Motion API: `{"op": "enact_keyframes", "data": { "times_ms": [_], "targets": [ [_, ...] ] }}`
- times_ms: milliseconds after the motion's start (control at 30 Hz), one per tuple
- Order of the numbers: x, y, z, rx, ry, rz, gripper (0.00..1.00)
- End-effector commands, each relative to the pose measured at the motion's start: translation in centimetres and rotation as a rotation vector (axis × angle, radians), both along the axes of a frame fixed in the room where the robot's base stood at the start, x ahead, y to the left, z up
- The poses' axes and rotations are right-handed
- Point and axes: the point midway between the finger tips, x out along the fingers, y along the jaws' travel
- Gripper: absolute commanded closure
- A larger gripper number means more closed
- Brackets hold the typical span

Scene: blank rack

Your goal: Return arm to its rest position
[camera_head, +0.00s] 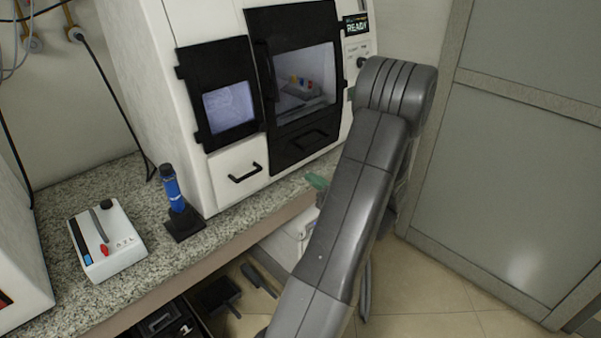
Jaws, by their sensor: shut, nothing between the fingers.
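My arm (345,210) rises from the bottom of the picture to a bent grey joint (396,88) at the upper right. The part beyond that joint folds down behind the near link and is mostly hidden. My gripper cannot be made out in this view. The arm stands in front of the right end of the counter and the white machine (228,190).
The speckled counter (90,190) holds a small white device (107,240) and a blue tube-like tool (172,190) on a black stand. A small green object (317,181) shows beside my arm. Grey panels (510,170) stand at the right, with tiled floor (430,290) before them.

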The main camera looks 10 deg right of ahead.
Motion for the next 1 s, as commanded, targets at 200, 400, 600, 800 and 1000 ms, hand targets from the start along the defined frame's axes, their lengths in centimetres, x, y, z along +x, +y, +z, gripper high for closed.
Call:
{"op": "enact_keyframes", "data": {
  "times_ms": [200, 400, 600, 800, 1000],
  "targets": [
    [-2.2, -1.7, -0.2, 0.0, 0.0, -0.001, 1.0],
    [-2.7, -2.1, -0.2, 0.001, 0.001, 0.0, 1.0],
    [-2.6, -2.0, -0.2, 0.0, 0.001, 0.001, 1.0],
    [-1.9, -1.4, -0.1, -0.001, 0.001, 0.003, 1.0],
    [0.7, 0.7, 0.1, 0.0, 0.001, 0.005, 1.0]
  ]
}}
